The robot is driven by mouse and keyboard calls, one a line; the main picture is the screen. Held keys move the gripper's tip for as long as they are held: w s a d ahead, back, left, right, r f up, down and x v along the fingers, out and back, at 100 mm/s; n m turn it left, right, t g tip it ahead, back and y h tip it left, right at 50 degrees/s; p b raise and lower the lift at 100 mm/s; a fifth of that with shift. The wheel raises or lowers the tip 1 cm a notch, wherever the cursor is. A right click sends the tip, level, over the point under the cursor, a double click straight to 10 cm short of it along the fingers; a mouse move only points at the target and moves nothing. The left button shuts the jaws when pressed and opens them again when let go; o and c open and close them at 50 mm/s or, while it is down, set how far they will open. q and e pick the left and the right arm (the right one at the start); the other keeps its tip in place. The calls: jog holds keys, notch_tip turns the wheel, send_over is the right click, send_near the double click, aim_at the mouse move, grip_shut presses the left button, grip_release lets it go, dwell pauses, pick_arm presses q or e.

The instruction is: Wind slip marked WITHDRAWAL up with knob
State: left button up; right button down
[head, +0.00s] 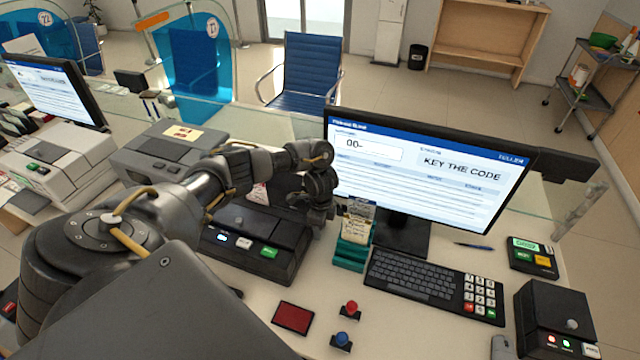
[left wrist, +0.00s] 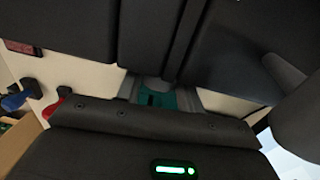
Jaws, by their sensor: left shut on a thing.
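A dark slip printer (head: 255,240) with a small lit display and white and green buttons stands left of the monitor. A white slip with red print (head: 260,193) stands up at its back, partly behind my arm; its wording is too small to read. My left gripper (head: 320,205) is at the printer's right end, shut on what seems to be the knob, which the fingers hide. The left wrist view shows dark surfaces close up and does not show the grip clearly. My right gripper is not in view.
A teal holder with slips (head: 352,250) stands just right of my left gripper. The monitor (head: 425,165) reads "KEY THE CODE" above a keyboard (head: 425,285). A red pad (head: 293,317) and red and blue stamps (head: 351,308) lie in front. A glass screen edges the counter.

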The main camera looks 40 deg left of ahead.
pick_arm(q)
jog(key=shift+s+d+r+t+y+p, duration=0.15)
jog(key=shift+s+t+y+p, duration=0.15)
jog(key=shift+t+p, duration=0.75)
jog(key=shift+f+t+y+p, duration=0.2)
jog(key=shift+t+y+p, duration=0.15)
jog(key=shift+t, duration=0.2)
jog(key=shift+s+f+t+y+b, duration=0.1)
jog(key=shift+f+t+y+b, duration=0.2)
jog(key=shift+t+b, duration=1.3)
jog(key=shift+b, duration=0.3)
jog(key=shift+r+t+y+b, duration=0.15)
jog(key=shift+t+y+b, duration=0.1)
jog(key=shift+t+b, duration=0.1)
jog(key=o, duration=1)
jog(key=shift+c, duration=0.2)
jog(key=shift+r, duration=0.1)
